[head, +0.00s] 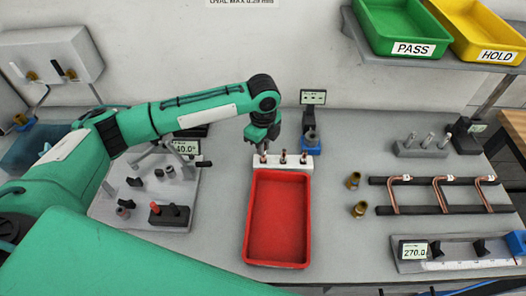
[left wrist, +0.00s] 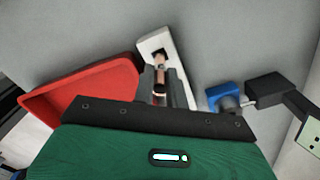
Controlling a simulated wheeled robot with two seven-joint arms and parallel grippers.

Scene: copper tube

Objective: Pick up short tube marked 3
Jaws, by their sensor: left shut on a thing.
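A white block (head: 291,166) holds several short copper tubes in a row, at the back edge of the red tray. A middle tube (head: 283,157) and a right tube (head: 304,158) stand clear of my gripper. My left gripper (head: 262,146) is over the left end of the block, shut on the leftmost short tube (head: 263,158). In the left wrist view this copper tube (left wrist: 160,78) lies between the two grey fingers, with the white block (left wrist: 152,42) just beyond. I cannot read any number on the tubes. My right gripper is not in view.
The red tray (head: 250,225) lies in front of the block. A blue-based device (head: 311,138) stands just right of the gripper. Brass fittings (head: 359,210) and a rack of bent copper tubes (head: 440,209) are further right. A fixture (head: 150,205) stands at left.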

